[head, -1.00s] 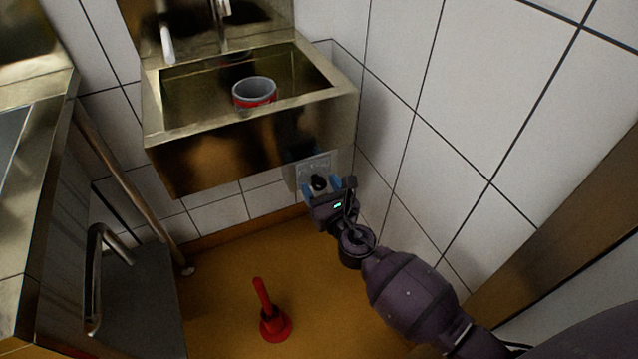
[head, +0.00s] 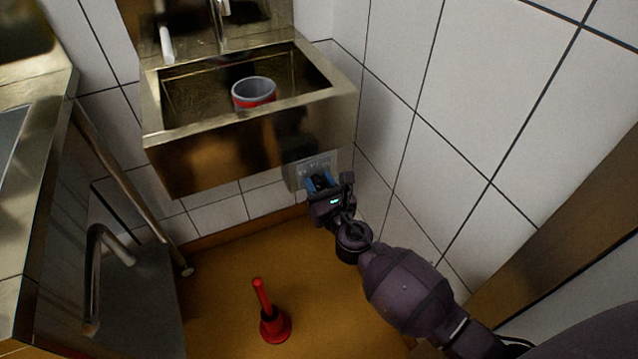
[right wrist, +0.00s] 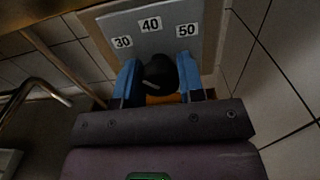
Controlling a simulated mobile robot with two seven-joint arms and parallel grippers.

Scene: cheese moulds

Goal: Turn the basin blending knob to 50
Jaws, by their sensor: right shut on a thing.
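The basin blending knob (right wrist: 160,73) is black and round with a light pointer line, in front of a grey plate (right wrist: 140,22) marked 30, 40 and 50. In the head view the knob is mostly hidden between the fingers, below the basin. My left gripper is not in view.
A metal basin (head: 250,128) holding a red and grey bowl (head: 254,92) hangs just above the plate. A tiled wall (head: 450,100) stands close on the right. A red plunger (head: 273,322) stands on the open orange floor.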

